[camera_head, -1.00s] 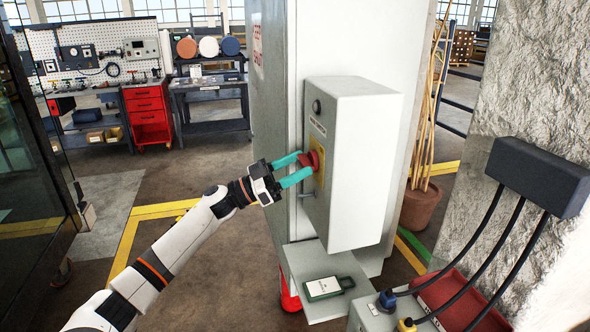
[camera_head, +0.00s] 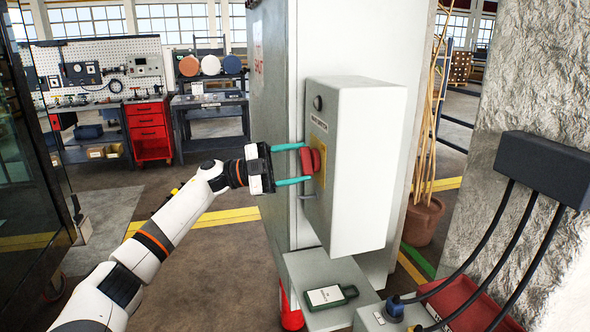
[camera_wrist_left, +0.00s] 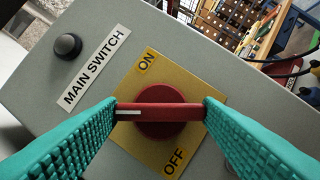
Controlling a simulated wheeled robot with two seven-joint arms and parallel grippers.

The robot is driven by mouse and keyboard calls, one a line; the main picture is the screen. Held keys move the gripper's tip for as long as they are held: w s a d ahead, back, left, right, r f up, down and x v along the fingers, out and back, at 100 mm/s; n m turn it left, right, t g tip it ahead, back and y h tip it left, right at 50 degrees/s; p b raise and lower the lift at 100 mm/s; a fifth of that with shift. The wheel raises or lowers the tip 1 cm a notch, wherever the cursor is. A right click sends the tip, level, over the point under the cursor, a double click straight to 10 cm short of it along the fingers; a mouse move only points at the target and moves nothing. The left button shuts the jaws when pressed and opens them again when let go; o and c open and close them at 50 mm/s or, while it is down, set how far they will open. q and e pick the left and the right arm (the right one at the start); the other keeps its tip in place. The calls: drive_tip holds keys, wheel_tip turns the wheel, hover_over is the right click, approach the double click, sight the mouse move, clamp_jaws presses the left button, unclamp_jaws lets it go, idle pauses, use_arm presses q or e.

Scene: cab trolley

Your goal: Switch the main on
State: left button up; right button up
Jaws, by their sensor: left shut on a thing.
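The main switch is a red rotary handle (camera_head: 312,160) on a yellow plate on the side of a pale grey box (camera_head: 355,170). My left gripper (camera_head: 296,164) is shut on the handle, one teal finger at each end. In the left wrist view the handle (camera_wrist_left: 160,112) lies level across the plate (camera_wrist_left: 140,82). ON is printed above it and OFF below. The white mark on the handle points left, between the two words. A MAIN SWITCH label (camera_wrist_left: 97,68) is beside the plate. My right gripper is out of view.
A black round button (camera_head: 318,103) sits above the switch on the box. A dark green padlock-like piece with a white label (camera_head: 328,296) lies on a small shelf below. A grey junction box with black cables (camera_head: 543,172) is at the right. A workbench stands far behind.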

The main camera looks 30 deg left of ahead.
use_arm(q)
drive_tip(key=shift+r+m+g+y, duration=0.1)
drive_tip(key=shift+m+g+y, duration=0.4)
drive_tip(key=shift+m, duration=1.25)
drive_tip(key=shift+r+m+g+y, duration=0.15)
drive_tip(key=shift+m+g, duration=0.55)
drive_tip(key=shift+m, duration=1.05)
drive_tip(key=o, duration=1)
drive_tip(key=shift+a, duration=0.1)
drive_tip(key=b+v, duration=0.3)
drive_tip(key=v, duration=0.9)
